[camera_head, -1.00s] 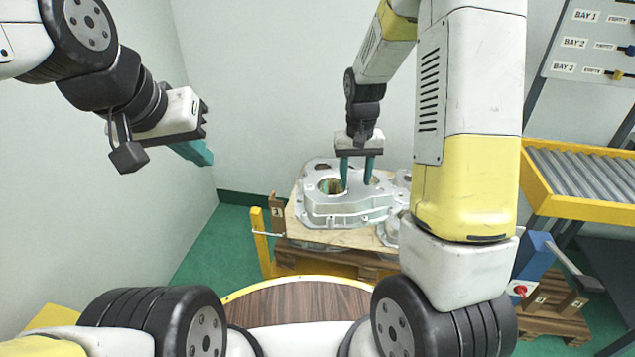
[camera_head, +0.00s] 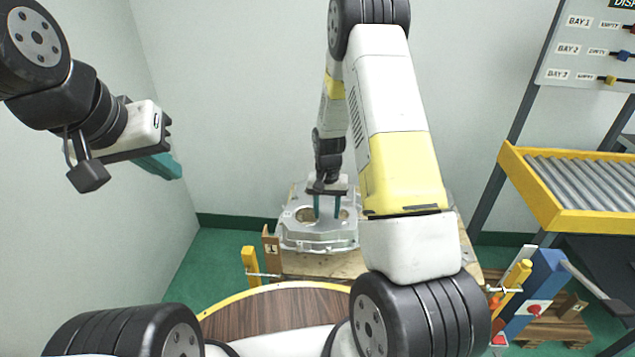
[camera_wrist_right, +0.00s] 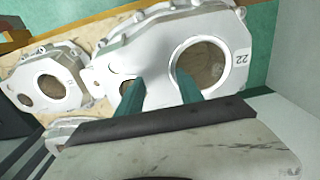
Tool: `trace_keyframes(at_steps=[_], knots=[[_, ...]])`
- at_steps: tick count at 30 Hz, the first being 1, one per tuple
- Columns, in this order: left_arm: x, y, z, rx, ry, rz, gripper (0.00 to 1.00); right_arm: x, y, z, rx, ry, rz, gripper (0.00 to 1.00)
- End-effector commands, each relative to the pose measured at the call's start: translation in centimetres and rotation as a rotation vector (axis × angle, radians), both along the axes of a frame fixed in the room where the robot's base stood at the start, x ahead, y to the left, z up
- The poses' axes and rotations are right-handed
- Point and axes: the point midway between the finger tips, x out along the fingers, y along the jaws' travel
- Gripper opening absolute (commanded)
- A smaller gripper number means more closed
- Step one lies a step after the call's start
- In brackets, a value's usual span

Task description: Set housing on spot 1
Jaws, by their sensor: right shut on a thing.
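The housing (camera_head: 288,238) is a grey aluminium casting with round openings, over the plywood-topped pallet in the head view. My right gripper (camera_head: 327,212) points down and is shut on the housing, its teal fingers at the casting's openings. In the right wrist view the same housing (camera_wrist_right: 155,50) bears the mark 22, and the right gripper (camera_wrist_right: 162,92) reaches onto it. I cannot tell whether it is lifted or rests on something. My left gripper (camera_head: 160,163) is in the air at the left, away from the castings; its opening is unclear. I cannot make out spot 1.
Other castings (camera_wrist_right: 45,82) lie on the plywood (camera_wrist_right: 100,30) beside the housing. A brown round table (camera_head: 290,306) with a yellow rim is close in front. A yellow-framed roller conveyor (camera_head: 590,180) and a bay board (camera_head: 590,45) are at the right. Walls stand behind and left.

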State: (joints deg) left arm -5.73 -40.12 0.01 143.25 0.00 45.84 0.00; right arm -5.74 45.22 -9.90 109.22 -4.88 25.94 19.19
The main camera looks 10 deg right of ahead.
Motion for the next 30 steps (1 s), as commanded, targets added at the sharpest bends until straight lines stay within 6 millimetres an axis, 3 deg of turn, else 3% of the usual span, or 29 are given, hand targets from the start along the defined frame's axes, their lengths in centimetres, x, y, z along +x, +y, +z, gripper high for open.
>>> trace_keyframes(at_steps=[6, 14, 21, 30], knots=[[0.0, 0.0, 0.0, 0.000, 0.000, 0.000, 0.00, 0.2, 0.0, -3.3, 0.000, -0.003, 0.000, 0.00], [0.0, 0.0, 0.0, 0.000, 0.000, 0.000, 0.00, 0.2, 0.0, -4.6, 0.001, -0.004, 0.001, 0.00], [0.0, 0.0, 0.0, 0.000, 0.000, 0.000, 0.00, 0.2, 0.0, -7.5, 0.000, -0.003, 0.000, 0.00], [0.0, 0.0, 0.0, 0.000, 0.000, 0.000, 0.00, 0.2, 0.0, -8.0, 0.001, -0.005, 0.000, 0.00]])
